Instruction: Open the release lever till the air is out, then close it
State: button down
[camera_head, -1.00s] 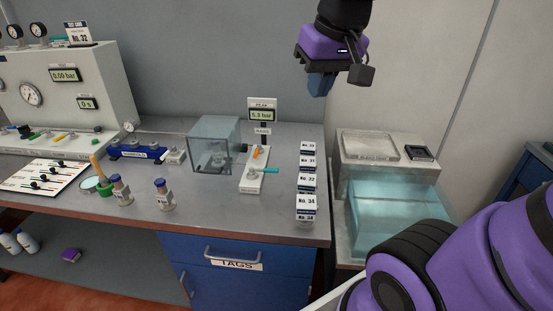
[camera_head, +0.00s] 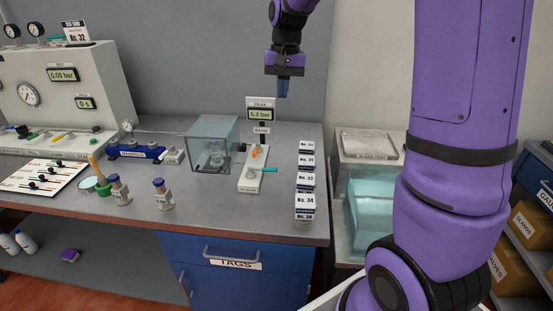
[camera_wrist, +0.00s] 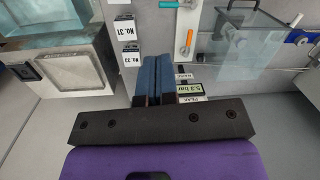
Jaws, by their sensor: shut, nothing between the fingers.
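A white valve block (camera_head: 248,183) on the bench carries an orange lever (camera_head: 254,152) and a teal lever (camera_head: 269,169). The small print on the block is too blurred to read, so I cannot tell which one is the release lever. Both levers also show in the wrist view, the orange lever (camera_wrist: 189,38) below the teal lever (camera_wrist: 186,4). Behind the block a display (camera_head: 260,114) reads 5.3 bar. My gripper (camera_head: 283,90) is shut and empty, pointing down above the back of the bench, apart from both levers. Its blue fingers (camera_wrist: 164,62) are together in the wrist view.
A clear box (camera_head: 213,145) stands left of the block. A column of numbered tags (camera_head: 306,180) stands to its right. A water tank (camera_head: 368,205) is further right. The bench front is mostly clear.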

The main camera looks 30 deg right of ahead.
aim_at(263, 169)
jog(key=w+d+f+m+g, duration=0.1)
jog(key=w+d+f, duration=0.1)
jog(key=w+f, duration=0.2)
jog(key=w+d+f+m+g+y, duration=0.1)
jog(key=w+d+f, duration=0.2)
jog(key=f, duration=0.7)
jog(key=w, duration=0.2)
jog(key=shift+w+m, duration=0.3)
jog(key=shift+f, duration=0.15)
jog(key=shift+s+a+f, duration=0.7)
jog(key=shift+s+f, duration=0.2)
jog(key=shift+f, duration=0.8)
jog(key=shift+s+a+f, duration=0.75)
jog(key=shift+s+f, duration=0.15)
jog(key=shift+f, duration=0.75)
jog(key=shift+s+a+f, duration=0.7)
jog(key=shift+s+f, duration=0.2)
jog(key=shift+f, duration=0.8)
